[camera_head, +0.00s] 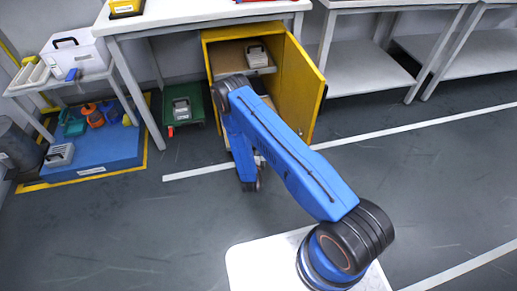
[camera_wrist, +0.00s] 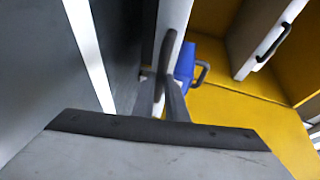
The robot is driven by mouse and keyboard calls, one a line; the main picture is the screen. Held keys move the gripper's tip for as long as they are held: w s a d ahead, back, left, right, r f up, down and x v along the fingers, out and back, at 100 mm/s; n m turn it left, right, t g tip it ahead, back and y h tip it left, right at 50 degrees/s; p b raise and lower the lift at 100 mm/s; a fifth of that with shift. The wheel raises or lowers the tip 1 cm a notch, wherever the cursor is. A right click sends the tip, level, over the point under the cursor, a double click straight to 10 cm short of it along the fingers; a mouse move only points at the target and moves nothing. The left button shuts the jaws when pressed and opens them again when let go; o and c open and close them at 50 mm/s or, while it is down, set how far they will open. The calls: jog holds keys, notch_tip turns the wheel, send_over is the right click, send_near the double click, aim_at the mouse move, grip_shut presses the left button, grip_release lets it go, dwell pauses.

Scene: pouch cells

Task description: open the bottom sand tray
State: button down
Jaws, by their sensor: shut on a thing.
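The yellow cabinet (camera_head: 313,85) stands under the white bench with its door swung open to the right. In the wrist view, a pale tray front (camera_wrist: 176,15) runs beside my fingers; it appears to be the bottom sand tray. My gripper (camera_wrist: 168,78) is shut at this front, with its dark fingers close together. In the head view my blue arm reaches down in front of the cabinet and covers the gripper and most of the lower tray.
Another pale tray with a black handle (camera_wrist: 272,42) and a blue object with a grey handle (camera_wrist: 185,60) are inside the cabinet. A green bin (camera_head: 182,103) stands left of the cabinet. A blue platform (camera_head: 100,150) is farther left. The floor in front is clear.

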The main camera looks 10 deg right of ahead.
jog(key=c, duration=2)
grip_release()
jog(key=shift+c, duration=0.2)
jog(key=shift+a, duration=0.1)
jog(key=v, duration=1.7)
jog(key=shift+s, duration=0.15)
